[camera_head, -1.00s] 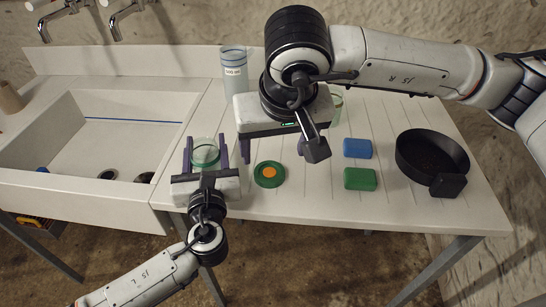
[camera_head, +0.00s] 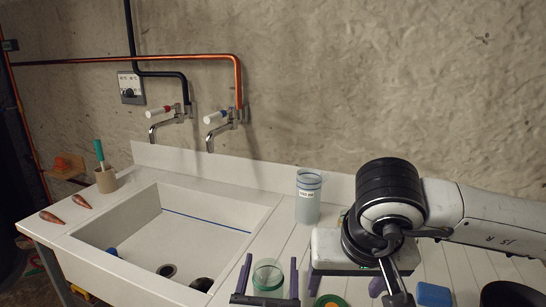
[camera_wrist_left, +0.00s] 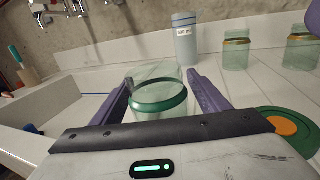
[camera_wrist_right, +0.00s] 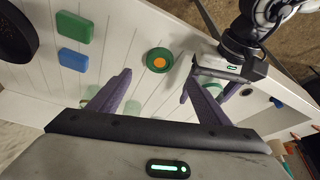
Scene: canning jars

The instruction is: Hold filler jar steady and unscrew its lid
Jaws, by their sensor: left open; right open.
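A clear glass jar with a green band at its rim (camera_head: 267,278) stands on the counter; it also shows in the left wrist view (camera_wrist_left: 158,98). My left gripper (camera_head: 269,272) is open, with its purple fingers on either side of this jar. A flat green disc with an orange centre (camera_wrist_left: 285,125) lies on the counter right of the jar. It also shows in the right wrist view (camera_wrist_right: 158,60). My right gripper (camera_wrist_right: 157,68) is open and empty above the counter, right of the jar. Whether the left fingers touch the glass I cannot tell.
A tall measuring cylinder (camera_head: 308,200) stands behind. Two gold-banded jars (camera_wrist_left: 236,50) (camera_wrist_left: 299,48) stand at the back right. A blue block (camera_head: 433,294), a green block (camera_wrist_right: 74,27) and a black pan (camera_head: 510,294) lie right. The sink (camera_head: 150,225) is left.

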